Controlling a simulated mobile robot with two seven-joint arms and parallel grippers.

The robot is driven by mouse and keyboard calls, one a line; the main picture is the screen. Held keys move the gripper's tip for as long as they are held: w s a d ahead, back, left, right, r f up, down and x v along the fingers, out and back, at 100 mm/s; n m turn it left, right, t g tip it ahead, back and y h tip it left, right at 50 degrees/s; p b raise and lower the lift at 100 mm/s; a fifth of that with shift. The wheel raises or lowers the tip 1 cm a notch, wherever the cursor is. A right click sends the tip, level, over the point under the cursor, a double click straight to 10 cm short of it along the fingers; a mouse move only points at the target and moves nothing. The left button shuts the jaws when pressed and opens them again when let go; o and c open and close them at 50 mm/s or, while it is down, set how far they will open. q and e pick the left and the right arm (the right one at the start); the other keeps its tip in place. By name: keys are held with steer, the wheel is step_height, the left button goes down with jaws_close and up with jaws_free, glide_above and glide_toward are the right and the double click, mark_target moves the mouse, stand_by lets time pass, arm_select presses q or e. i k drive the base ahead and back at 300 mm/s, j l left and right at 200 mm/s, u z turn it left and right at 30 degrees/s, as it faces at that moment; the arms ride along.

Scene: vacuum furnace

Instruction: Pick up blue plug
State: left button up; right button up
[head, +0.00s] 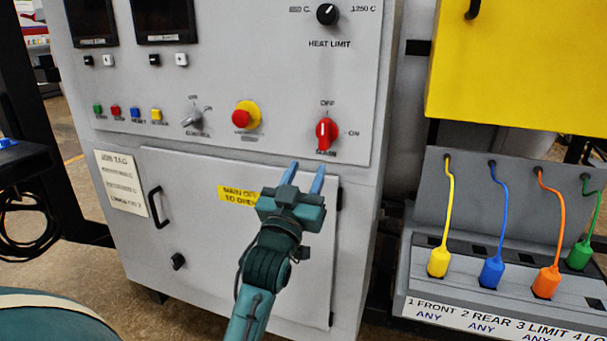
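The blue plug (491,273) stands on the grey plug panel (440,200) at the right, above the "2 REAR" label. Its blue cable runs up to a hole in the panel's back wall. It sits between the yellow plug (438,262) and the orange plug (546,282). I cannot tell how deep it sits in its place.
The grey furnace cabinet (180,245) has a door handle (156,208), a red main switch (326,133) and a red stop button (246,115). A yellow box (510,70) overhangs the plug panel. A green plug (581,257) is at the far right.

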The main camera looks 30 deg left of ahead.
mark_target(491, 275)
steer(key=k+l, duration=0.15)
steer(key=k, duration=0.35)
steer(key=k+l, duration=0.2)
steer(key=k, duration=0.3)
